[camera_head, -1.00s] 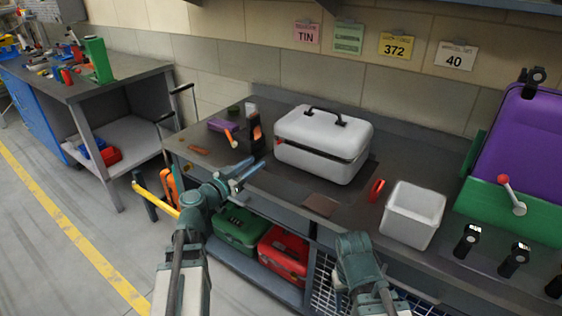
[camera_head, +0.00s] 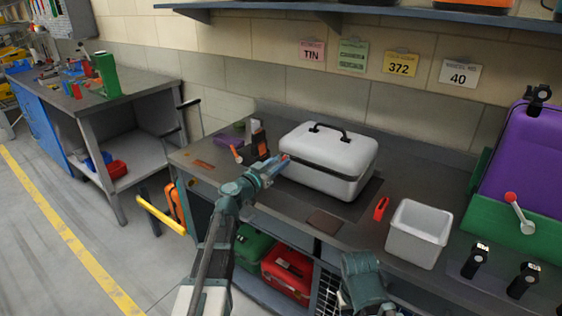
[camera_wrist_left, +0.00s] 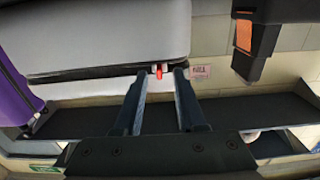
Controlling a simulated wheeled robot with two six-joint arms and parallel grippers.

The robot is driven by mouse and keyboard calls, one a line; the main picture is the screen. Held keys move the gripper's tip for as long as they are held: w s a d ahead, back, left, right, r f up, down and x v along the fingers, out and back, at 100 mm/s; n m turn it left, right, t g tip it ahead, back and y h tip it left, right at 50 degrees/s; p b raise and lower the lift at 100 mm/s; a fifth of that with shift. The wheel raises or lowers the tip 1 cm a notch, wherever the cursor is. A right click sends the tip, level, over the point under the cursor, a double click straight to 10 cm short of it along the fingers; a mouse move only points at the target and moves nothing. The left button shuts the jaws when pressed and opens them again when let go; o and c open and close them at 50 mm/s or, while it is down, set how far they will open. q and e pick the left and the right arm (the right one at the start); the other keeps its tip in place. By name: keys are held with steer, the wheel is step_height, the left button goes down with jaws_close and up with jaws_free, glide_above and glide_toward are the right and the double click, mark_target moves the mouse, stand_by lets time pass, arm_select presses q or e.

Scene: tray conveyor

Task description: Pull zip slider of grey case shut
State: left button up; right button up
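The light grey case (camera_head: 322,170) sits on the bench, with a black handle on top and a dark seam around its side. A small red zip slider (camera_head: 284,157) shows at the left end of the seam. In the left wrist view, the red slider (camera_wrist_left: 159,72) is at the case edge between my fingertips. My left gripper (camera_head: 274,167) is open at the case's left corner; its two fingers (camera_wrist_left: 160,80) straddle the slider with gaps beside it. My right arm shows low in the head view; its fingertips cannot be made out.
A black-and-orange holder (camera_head: 254,145) stands just left of the case, near my left gripper. A white bin (camera_head: 418,233), a red clip (camera_head: 381,208) and a brown pad (camera_head: 325,222) are to the right and in front. A purple case (camera_head: 528,160) stands far right.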

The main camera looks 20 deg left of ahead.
arm_select(q)
steer(key=shift+x, duration=0.75)
jaws_close()
stand_by(1.0)
